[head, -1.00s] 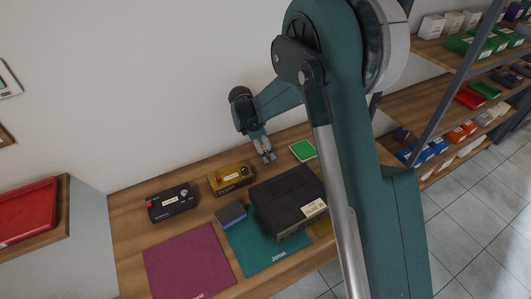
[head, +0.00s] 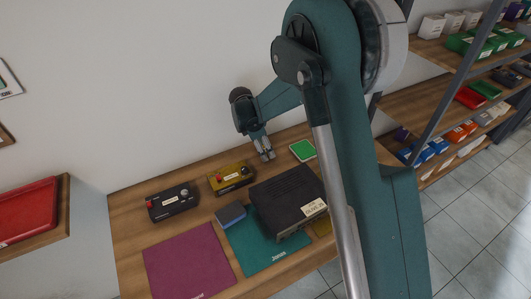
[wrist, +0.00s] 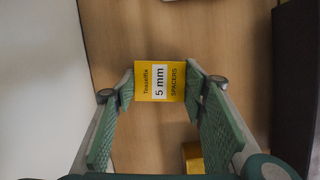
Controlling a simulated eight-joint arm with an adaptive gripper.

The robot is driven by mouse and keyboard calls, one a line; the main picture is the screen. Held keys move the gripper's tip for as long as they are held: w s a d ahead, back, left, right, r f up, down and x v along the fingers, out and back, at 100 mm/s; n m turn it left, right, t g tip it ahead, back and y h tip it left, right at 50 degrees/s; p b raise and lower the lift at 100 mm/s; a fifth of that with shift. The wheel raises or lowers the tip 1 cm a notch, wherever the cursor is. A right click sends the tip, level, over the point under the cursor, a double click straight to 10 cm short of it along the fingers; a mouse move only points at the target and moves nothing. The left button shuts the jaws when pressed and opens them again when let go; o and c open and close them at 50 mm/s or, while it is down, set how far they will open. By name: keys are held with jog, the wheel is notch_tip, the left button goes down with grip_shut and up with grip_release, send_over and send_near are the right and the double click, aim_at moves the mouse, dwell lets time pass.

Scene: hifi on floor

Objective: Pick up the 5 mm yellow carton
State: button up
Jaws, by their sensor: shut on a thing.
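In the head view my gripper (head: 266,155) points down near the back of the table, by the wall. I cannot make out the carton there. I cannot tell whether it still touches the tabletop.
A black hi-fi box (head: 285,195) stands in front of my gripper. A yellow device (head: 231,178) and a black device (head: 172,202) are to the left. A green-topped item (head: 303,149) lies to the right.

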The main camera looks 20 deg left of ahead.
jog(key=shift+r, duration=0.1)
notch_tip(320, 180, up, 10)
jog(key=shift+b, duration=0.3)
dwell(0.6)
jog(key=shift+s+d, duration=0.1)
dwell(0.4)
